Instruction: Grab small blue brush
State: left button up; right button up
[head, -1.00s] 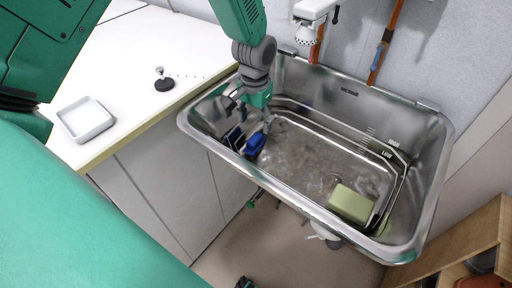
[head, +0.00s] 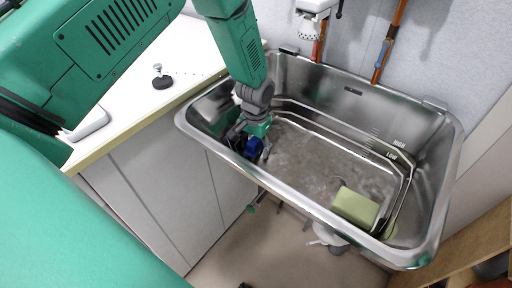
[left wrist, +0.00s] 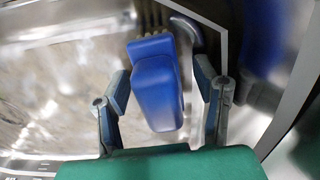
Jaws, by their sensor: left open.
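The small blue brush (head: 253,147) is in the left part of the steel washtub basin (head: 318,209), partly hidden behind my gripper in the head view. In the left wrist view the blue brush (left wrist: 156,85) lies between the two fingers, with a gap on each side. My left gripper (head: 256,146) reaches down into the basin and is open around the brush. It also shows open in the left wrist view (left wrist: 162,100). My right gripper is not in view.
A green block (head: 355,207) lies at the basin's right end. A faucet (head: 313,20) hangs above the back rim. A white counter (head: 130,109) adjoins the left, with a small black-based object (head: 162,81). The basin's middle is clear.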

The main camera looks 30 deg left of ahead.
pick_arm(q)
grip_shut()
jog(key=shift+r, duration=0.1)
